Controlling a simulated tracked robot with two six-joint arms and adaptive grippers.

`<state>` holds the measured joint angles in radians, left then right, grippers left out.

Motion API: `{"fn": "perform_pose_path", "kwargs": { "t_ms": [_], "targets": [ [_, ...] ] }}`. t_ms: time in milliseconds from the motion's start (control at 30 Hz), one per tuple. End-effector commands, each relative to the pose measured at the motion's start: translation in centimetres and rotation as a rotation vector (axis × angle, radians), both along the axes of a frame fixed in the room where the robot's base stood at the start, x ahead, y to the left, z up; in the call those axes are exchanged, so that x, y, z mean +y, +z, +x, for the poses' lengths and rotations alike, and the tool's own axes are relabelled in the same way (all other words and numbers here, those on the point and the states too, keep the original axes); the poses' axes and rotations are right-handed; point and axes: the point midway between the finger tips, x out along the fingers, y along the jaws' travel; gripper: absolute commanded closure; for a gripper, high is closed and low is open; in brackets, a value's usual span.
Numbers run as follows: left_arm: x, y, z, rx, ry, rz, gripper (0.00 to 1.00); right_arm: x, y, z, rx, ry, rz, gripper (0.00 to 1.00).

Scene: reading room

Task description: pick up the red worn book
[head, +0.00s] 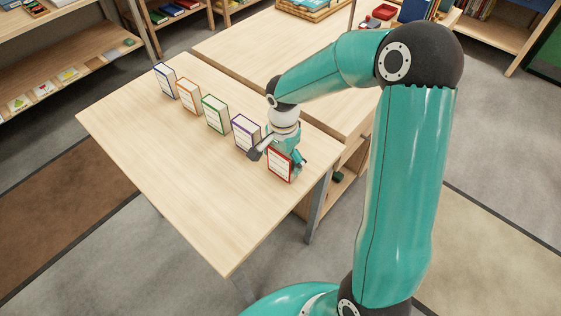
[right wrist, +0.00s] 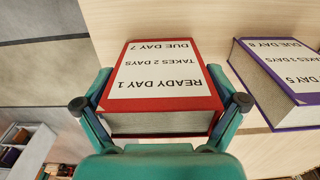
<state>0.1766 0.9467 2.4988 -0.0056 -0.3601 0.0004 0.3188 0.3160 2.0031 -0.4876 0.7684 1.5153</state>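The red worn book (head: 280,164) stands at the near right end of a row of books on the table (head: 180,170). It fills the middle of the right wrist view (right wrist: 162,75), with its white label and page edges showing. My right gripper (head: 281,150) is over it from above. In the right wrist view its two teal fingers (right wrist: 160,90) lie close against the book's two side edges, with no clear gap. It looks shut on the book. The book seems to be at table height; its underside is hidden. My left gripper is not in view.
A purple book (head: 246,133) stands beside the red one. Green (head: 215,114), orange (head: 189,96) and blue (head: 165,80) books continue the row. The table's right edge is near the red book. The table's front left half is bare. Shelves stand behind.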

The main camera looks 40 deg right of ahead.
Motion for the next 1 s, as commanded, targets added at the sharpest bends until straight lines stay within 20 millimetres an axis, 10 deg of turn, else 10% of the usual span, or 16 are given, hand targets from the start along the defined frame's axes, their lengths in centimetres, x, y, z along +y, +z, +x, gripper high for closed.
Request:
{"fn": "perform_pose_path", "kwargs": {
  "t_ms": [167,667,800,1000],
  "targets": [
    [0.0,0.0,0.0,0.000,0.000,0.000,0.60,0.1,-0.2,-0.1,0.003,0.001,0.002,0.51],
    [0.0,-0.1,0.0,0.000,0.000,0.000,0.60,0.1,0.0,-0.2,0.007,0.002,0.002,0.52],
    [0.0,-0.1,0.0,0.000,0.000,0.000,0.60,0.1,0.9,-0.1,0.005,0.003,0.001,0.80],
    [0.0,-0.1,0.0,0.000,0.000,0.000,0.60,0.1,4.0,0.1,-0.002,0.001,-0.001,0.84]
  ]
}}
